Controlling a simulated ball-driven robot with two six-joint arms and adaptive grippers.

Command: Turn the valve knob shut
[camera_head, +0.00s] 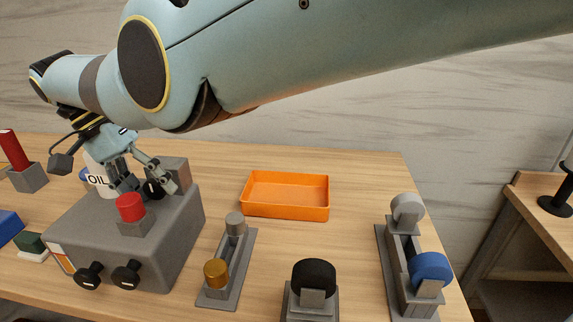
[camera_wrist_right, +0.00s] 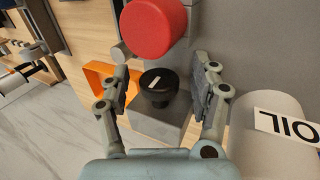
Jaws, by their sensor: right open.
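The black valve knob (camera_wrist_right: 158,85) has a pale slanted mark on its top and sits on a grey block in the right wrist view. In the head view the knob (camera_head: 154,188) is partly hidden by my gripper, behind the red button on the grey machine (camera_head: 186,232). My right gripper (camera_head: 140,182) is open over the back of the machine. In the right wrist view its fingers (camera_wrist_right: 162,80) stand on either side of the knob, with visible gaps; I see no contact. My left gripper is not in view.
The red button (camera_head: 130,207) stands close to my right gripper. A white OIL container (camera_head: 97,180) is just beside it. Two black knobs (camera_head: 126,274) are on the machine's front. An orange tray (camera_head: 287,212) and roller stands (camera_head: 236,255) are to the right.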

